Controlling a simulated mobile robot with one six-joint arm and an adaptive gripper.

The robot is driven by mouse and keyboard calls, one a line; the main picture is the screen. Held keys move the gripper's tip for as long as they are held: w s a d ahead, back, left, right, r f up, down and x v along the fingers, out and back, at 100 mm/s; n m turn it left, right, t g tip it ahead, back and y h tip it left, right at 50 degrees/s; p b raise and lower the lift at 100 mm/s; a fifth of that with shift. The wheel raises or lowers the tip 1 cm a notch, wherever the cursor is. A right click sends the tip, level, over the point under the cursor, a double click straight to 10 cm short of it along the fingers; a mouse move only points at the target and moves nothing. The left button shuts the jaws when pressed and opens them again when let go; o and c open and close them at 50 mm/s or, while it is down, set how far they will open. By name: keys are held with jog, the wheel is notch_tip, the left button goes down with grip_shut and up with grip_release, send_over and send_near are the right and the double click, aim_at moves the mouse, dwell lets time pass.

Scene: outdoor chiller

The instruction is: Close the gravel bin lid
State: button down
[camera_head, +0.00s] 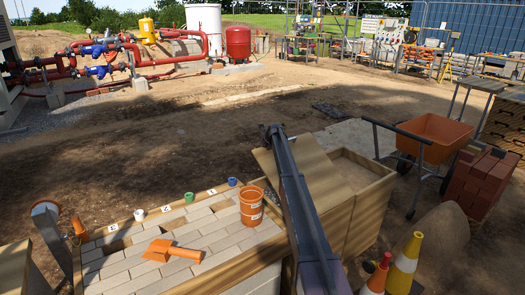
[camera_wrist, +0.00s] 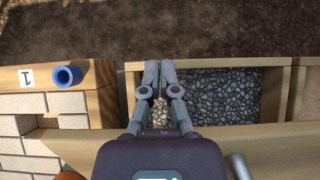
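The gravel bin (camera_wrist: 272,115) is open in the wrist view, with grey gravel (camera_wrist: 225,95) showing inside. Its wooden lid (camera_head: 315,172) stands raised and tilted in the head view, partly hidden behind my arm. In the wrist view the lid (camera_wrist: 235,142) looks like a narrow plank along the near side of the opening. My gripper (camera_wrist: 158,66) is over the left part of the bin, its fingers together with nothing seen between them. I cannot tell whether it touches the lid.
An open bin of sand-coloured material (camera_head: 350,172) adjoins on the right. At left, a paver-covered bench holds an orange bucket (camera_head: 251,206), an orange scoop (camera_head: 172,251) and small cups. A wheelbarrow (camera_head: 435,137), bricks (camera_head: 480,180) and cones (camera_head: 404,265) stand right. Bare ground lies beyond.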

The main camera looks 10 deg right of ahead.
jog(key=shift+s+d+f, duration=0.15)
jog(key=shift+s+d, duration=0.15)
jog(key=shift+s, duration=0.2)
notch_tip(320, 180, up, 13)
jog(key=w+p, duration=0.1)
jog(key=p, duration=1.2)
jog(key=shift+w+a+r, duration=0.2)
jog(key=shift+w+a, duration=0.05)
jog(key=shift+a, duration=0.15)
